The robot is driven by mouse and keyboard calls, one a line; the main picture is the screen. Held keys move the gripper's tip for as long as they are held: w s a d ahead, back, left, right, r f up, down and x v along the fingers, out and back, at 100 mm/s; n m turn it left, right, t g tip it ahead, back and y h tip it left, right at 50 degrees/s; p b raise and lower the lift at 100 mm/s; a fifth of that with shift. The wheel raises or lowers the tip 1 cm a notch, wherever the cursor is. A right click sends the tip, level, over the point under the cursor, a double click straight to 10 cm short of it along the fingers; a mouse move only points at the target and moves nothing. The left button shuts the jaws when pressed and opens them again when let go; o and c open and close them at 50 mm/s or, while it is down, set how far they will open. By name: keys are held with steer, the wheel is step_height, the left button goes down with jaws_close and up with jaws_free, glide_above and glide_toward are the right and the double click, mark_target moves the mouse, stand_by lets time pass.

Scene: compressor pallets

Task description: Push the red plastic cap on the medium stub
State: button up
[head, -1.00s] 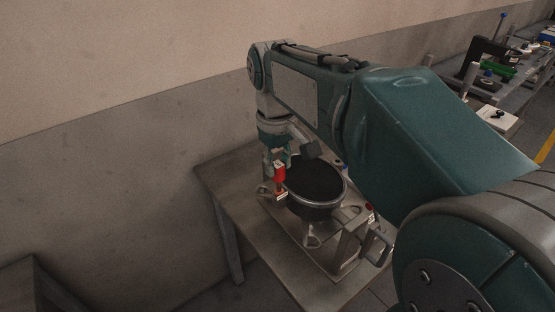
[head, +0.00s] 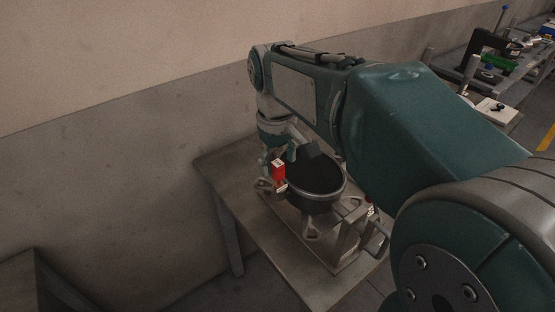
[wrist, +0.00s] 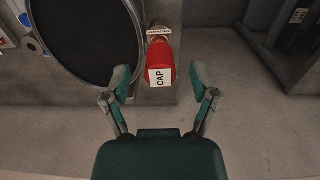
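The red plastic cap (head: 279,174) sits at the left side of the dark round vessel, at the end of a stub, in the head view. In the wrist view the cap (wrist: 160,56) is upper centre, with a white CAP label on its near end. A small labelled stub (wrist: 160,31) shows just beyond it, and the cap appears seated on it. My gripper (wrist: 160,77) is open, with one finger on each side of the cap's near end in the picture and gaps between. In the head view my gripper (head: 269,158) is beside the cap.
The black-topped compressor vessel (head: 315,182) stands on a pallet on the table (head: 222,171), close to the cap. A metal bracket (head: 349,236) stands at the pallet's front right. A plain wall is behind. Other equipment stands far right.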

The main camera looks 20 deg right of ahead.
mark_target(276, 164)
steer(key=shift+r, duration=0.1)
step_height(276, 164, up, 12)
steer(key=shift+a, duration=0.2)
stand_by(0.3)
stand_by(0.5)
steer(key=s+f+m+t, duration=0.3)
steer(key=s+f+t, duration=0.2)
steer(key=s+f, duration=0.9)
steer(key=shift+f+m+t, duration=0.3)
steer(key=shift+f, duration=0.2)
steer(key=shift+d, duration=0.1)
